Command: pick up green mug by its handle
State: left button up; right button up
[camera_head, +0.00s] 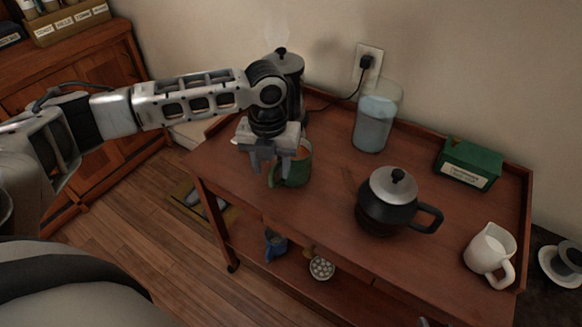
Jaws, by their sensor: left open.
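The green mug (296,173) stands upright on the left part of the wooden cart's top (330,190). It has a brownish-orange inside or band near the rim, and its handle side faces left, toward the gripper. My left gripper (268,170) comes down from above at the mug's left side. Its fingers are open and point down around the handle area, partly covering the mug. I cannot tell whether the fingers touch the handle. My right gripper is not in view.
Behind my left gripper is a dark kettle or coffee maker (291,68). A glass jug of water (374,122), a black teapot (386,203), a green box (468,164) and a white pitcher (489,250) stand to the right. The cart's top between mug and teapot is clear.

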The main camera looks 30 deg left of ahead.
pick_arm(q)
notch_tip(320, 180, down, 6)
jog(key=shift+r+b, duration=0.15)
jog(key=shift+b, duration=0.15)
grip_shut()
jog(key=shift+r, duration=0.15)
